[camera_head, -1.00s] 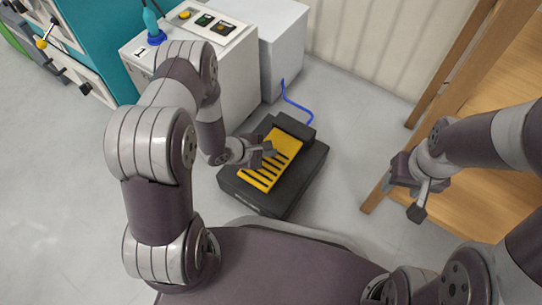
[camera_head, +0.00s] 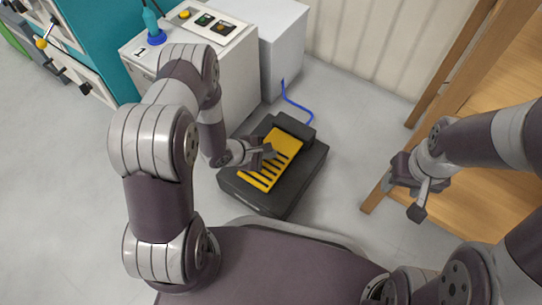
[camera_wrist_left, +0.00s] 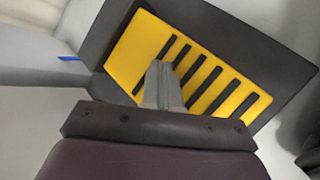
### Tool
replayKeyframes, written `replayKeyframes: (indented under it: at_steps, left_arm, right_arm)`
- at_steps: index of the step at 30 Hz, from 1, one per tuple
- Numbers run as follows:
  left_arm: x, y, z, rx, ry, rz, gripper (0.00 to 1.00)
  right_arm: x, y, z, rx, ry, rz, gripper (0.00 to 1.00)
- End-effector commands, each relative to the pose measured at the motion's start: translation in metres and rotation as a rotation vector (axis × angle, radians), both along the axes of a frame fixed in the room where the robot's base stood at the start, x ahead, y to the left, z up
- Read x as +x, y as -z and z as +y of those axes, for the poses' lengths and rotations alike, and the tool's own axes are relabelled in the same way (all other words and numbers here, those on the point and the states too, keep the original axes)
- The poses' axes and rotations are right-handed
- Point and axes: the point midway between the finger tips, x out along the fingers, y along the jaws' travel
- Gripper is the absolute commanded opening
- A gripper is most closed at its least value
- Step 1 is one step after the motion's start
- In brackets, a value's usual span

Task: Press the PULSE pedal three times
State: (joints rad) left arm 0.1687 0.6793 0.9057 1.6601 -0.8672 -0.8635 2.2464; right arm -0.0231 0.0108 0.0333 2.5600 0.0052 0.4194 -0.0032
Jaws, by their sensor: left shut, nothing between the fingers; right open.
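The pedal (camera_head: 285,160) is a yellow plate with black ribs on a black base (camera_head: 265,205) on the floor, in the middle of the head view. No PULSE lettering is legible on it. My left gripper (camera_head: 269,152) is shut and empty, with its fingertips over the yellow plate. In the left wrist view the shut fingers (camera_wrist_left: 160,75) overlap the ribbed yellow plate (camera_wrist_left: 225,85); whether they touch it I cannot tell. My right gripper (camera_head: 405,195) is open and empty at the right, away from the pedal.
A white control cabinet (camera_head: 225,80) with buttons stands behind the pedal to the left. A blue cable (camera_head: 297,104) runs from the pedal's back toward a grey box (camera_head: 282,50). A wooden table (camera_head: 500,170) is at the right. Floor left of my left arm is clear.

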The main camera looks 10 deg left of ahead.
Motion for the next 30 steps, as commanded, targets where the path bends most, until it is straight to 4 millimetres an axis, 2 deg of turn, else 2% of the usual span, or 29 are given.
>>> replayKeyframes:
  at_steps: [30]
  left_arm:
    - [0.0, 0.013, 0.0, 0.0, -0.001, -0.001, 0.0]
  right_arm:
    - [0.0, 0.008, 0.0, 0.0, 0.0, 0.0, 0.54]
